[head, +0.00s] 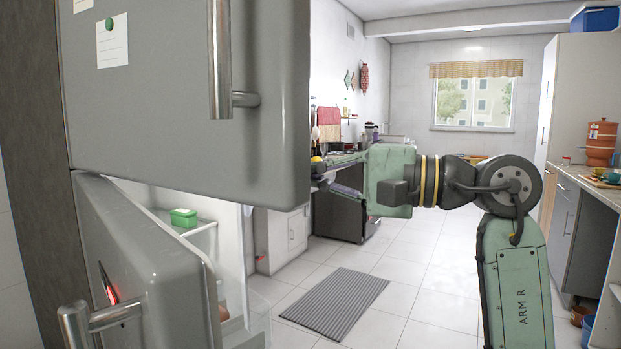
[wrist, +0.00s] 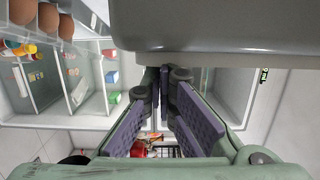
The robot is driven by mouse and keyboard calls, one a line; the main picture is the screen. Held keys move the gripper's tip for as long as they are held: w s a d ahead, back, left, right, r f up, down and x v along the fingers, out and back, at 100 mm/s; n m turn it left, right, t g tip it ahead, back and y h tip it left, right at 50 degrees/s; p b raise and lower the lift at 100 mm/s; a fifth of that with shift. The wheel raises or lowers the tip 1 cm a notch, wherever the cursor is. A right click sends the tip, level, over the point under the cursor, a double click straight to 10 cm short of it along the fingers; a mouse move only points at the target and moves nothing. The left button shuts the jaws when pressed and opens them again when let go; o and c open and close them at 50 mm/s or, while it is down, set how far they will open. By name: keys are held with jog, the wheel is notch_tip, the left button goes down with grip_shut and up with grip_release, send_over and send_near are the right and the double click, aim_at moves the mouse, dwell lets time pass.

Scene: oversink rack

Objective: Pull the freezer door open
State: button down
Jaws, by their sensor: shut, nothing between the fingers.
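The fridge has a grey upper door (head: 180,110) with a vertical bar handle (head: 222,60). I take this for the freezer door; no label shows. How far it stands from the cabinet is hard to tell. Below it the lower door (head: 150,255) stands open with its own handle (head: 75,325). My gripper (head: 322,170) is at the lower right edge of the upper door, away from its handle, with the tips partly hidden. In the wrist view the fingers (wrist: 167,72) meet at their tips, empty, just under a grey door edge (wrist: 210,46). Contact cannot be told.
The open lower compartment shows a shelf with a green box (head: 184,217). The wrist view shows eggs (wrist: 48,18) and bottles in racks at left. A striped mat (head: 337,302) lies on the tiled floor. A counter (head: 590,183) stands at right; the middle floor is clear.

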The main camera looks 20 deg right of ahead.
jog(key=s+a+m+t+h+b, duration=0.1)
jog(key=s+a+b, duration=0.3)
jog(key=s+a, duration=0.4)
jog(key=a, duration=0.3)
jog(key=shift+a, duration=0.25)
